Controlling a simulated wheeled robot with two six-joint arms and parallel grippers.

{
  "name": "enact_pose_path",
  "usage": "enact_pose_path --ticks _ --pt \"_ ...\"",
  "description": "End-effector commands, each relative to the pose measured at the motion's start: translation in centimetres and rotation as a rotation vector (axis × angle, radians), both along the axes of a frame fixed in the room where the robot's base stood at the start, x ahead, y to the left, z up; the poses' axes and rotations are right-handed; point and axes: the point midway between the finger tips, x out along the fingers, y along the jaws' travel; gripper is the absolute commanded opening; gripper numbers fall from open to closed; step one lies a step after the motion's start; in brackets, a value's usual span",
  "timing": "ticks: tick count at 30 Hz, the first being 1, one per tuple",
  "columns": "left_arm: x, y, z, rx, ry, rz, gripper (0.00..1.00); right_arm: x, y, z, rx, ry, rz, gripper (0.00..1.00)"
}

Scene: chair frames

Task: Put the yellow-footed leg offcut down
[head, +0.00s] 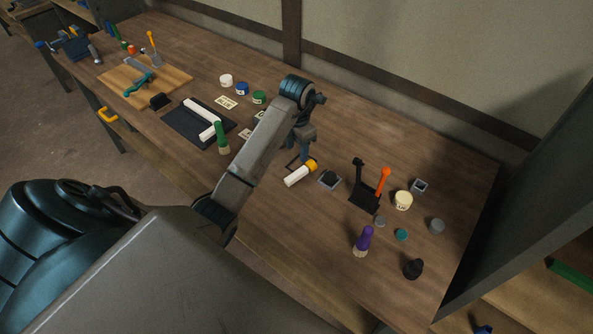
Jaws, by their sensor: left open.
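The yellow-footed leg offcut (295,177) is a short white stick with a yellow end. It appears to lie on its side on the wooden bench, near the middle, with its yellow end pointing up and right. My left gripper (304,156) is open and points down just behind the offcut in the picture. I cannot tell whether a finger touches it. My left arm hides part of the bench behind it. My right gripper is out of view.
A small dark-topped block (330,180) sits close right of the offcut. Further right are a black stand (364,200) with an orange-handled tool, a cream tub (403,200) and a purple-topped piece (363,240). Left is a dark mat (184,130) with white pieces. Bare bench lies in front.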

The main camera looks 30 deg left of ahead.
Motion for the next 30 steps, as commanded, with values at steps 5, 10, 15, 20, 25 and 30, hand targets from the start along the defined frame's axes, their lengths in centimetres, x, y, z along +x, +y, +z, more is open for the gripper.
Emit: enact_pose_path --ticks 5,10,15,20,25,30 --pt "0.0 0.0 -2.9 -0.001 -0.001 0.001 0.48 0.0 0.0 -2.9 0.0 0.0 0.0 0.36" --pt "0.0 0.0 -4.7 -0.002 -0.002 0.002 0.48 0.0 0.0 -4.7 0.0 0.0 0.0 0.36" --pt "-0.1 0.0 -5.2 -0.002 -0.002 0.002 0.48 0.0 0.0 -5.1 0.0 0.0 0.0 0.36" --pt "-0.3 -0.1 -6.6 -0.001 -0.001 0.002 0.48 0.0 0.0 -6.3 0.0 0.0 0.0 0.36" --pt "-0.7 -0.3 -8.5 -0.003 0.002 0.003 0.48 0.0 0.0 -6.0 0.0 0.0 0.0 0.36" --pt "-0.6 -0.2 -10.0 -0.001 -0.002 0.003 0.48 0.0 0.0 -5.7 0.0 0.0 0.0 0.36"
